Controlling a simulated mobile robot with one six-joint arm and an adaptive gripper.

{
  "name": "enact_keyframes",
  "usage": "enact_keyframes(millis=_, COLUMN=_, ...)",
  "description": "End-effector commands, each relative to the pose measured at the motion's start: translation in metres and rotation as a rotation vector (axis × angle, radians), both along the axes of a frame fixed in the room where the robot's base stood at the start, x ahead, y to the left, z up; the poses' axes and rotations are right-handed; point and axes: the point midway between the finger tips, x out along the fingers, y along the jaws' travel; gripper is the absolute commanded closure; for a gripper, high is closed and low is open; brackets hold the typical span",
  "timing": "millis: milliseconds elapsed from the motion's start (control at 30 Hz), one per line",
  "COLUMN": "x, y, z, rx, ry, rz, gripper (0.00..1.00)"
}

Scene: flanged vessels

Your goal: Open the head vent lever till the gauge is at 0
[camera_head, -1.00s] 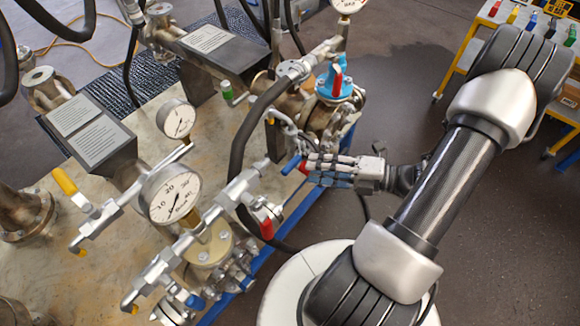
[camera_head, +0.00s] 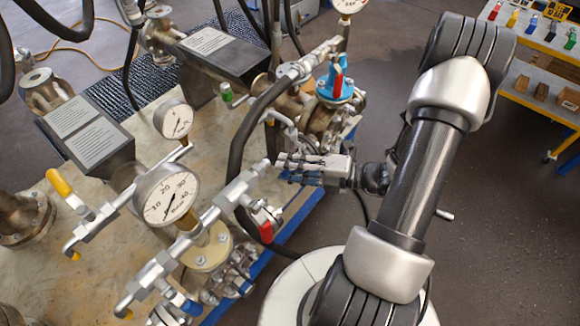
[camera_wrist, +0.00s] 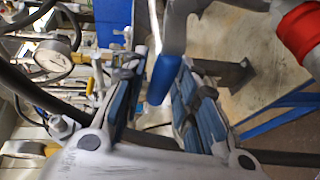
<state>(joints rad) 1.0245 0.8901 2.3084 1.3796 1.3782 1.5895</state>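My gripper (camera_head: 284,168) reaches in from the right beside the valves at the near vessel, in the head view. In the wrist view it is open (camera_wrist: 155,102), with blue pads on its fingers. A blue-sleeved lever (camera_wrist: 165,78) lies between the fingers, with gaps visible at its sides; I cannot tell whether it is the head vent lever. My gripper hides it in the head view. A red handle (camera_wrist: 299,32) is at upper right. The large gauge (camera_head: 167,195) is left of my gripper; its needle points toward the lower part of the dial, exact value unclear.
A red lever (camera_head: 266,230) hangs below my gripper. A blue valve with a red handle (camera_head: 336,85) stands behind it. A smaller gauge (camera_head: 174,119), a yellow lever (camera_head: 60,183) and a black hose (camera_head: 240,140) are at left.

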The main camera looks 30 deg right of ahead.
Motion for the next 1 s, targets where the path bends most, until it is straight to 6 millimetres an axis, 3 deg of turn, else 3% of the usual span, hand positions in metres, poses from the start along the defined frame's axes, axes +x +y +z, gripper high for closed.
enact_keyframes(millis=367, x=-0.0001, y=-0.0002, z=-0.0001, rx=0.000, ry=0.000, rz=0.000, gripper=1.00)
enact_keyframes(millis=1000, x=-0.0001, y=-0.0003, z=0.0024, rx=0.019, ry=0.006, rz=0.000, gripper=1.00)
